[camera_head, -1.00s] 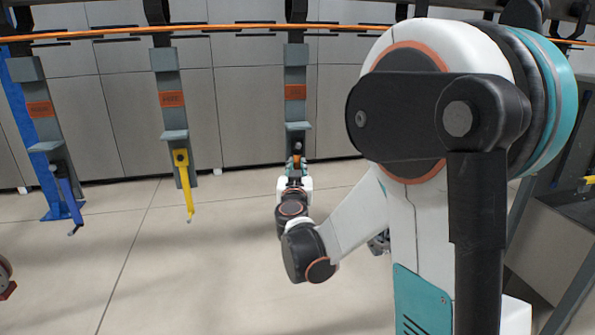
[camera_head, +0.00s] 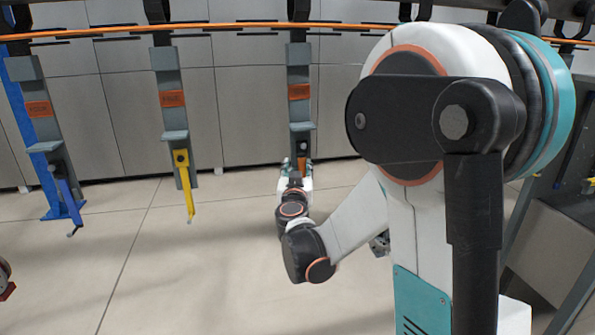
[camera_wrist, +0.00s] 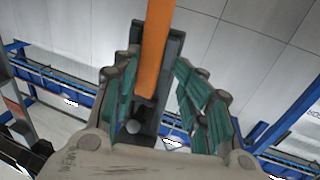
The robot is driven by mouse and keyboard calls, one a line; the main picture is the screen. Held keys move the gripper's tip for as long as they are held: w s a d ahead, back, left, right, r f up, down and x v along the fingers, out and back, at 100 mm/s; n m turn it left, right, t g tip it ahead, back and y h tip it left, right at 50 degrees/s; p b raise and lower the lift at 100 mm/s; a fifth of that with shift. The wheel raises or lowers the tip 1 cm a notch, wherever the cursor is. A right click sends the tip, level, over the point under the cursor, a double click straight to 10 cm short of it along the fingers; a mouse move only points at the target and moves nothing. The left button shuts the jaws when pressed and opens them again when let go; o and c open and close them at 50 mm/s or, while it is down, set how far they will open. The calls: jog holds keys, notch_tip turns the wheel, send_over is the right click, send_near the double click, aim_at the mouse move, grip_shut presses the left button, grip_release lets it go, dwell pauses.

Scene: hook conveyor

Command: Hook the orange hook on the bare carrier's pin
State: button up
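The orange hook (camera_wrist: 155,50) runs down from the top of the wrist view, between my gripper's teal fingers. In the head view a small part of it (camera_head: 302,163) shows below the third carrier's (camera_head: 299,75) ledge. My gripper (camera_head: 298,170) is at that carrier's lower end. In the wrist view my gripper (camera_wrist: 160,85) has its fingers spread, with gaps beside the hook. A round pin head (camera_wrist: 132,127) shows on the dark carrier plate, near the hook's visible end. I cannot tell whether the hook is around the pin.
A carrier with a blue hook (camera_head: 70,207) and one with a yellow hook (camera_head: 185,185) hang to the left from the orange rail (camera_head: 220,27). A blue post (camera_head: 30,130) stands at far left. A grey bin (camera_head: 550,250) is at right. Floor before the carriers is clear.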

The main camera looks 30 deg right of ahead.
jog(key=shift+s, duration=0.1)
jog(key=v, duration=1.2)
jog(key=a+r+n+t+y+b, duration=0.1)
jog(key=a+r+n+y, duration=0.15)
jog(key=a, duration=0.25)
jog(key=a+r+n+t+y, duration=0.2)
jog(key=a+y, duration=0.2)
jog(key=s+a+f+n+g+y+b, duration=0.1)
jog(key=s+a+f+n+g+y, duration=0.2)
jog(key=s+a+y, duration=0.4)
jog(key=s+d+f+m+g+h+b, duration=0.1)
jog(key=s+f+g+h, duration=0.3)
jog(key=s+f+g, duration=0.4)
jog(key=s+d+f, duration=0.1)
jog(key=s+f, duration=0.3)
jog(key=s, duration=0.4)
jog(key=shift+d+f+g+b, duration=0.3)
jog(key=shift+d+f+g, duration=0.05)
jog(key=shift+g, duration=0.05)
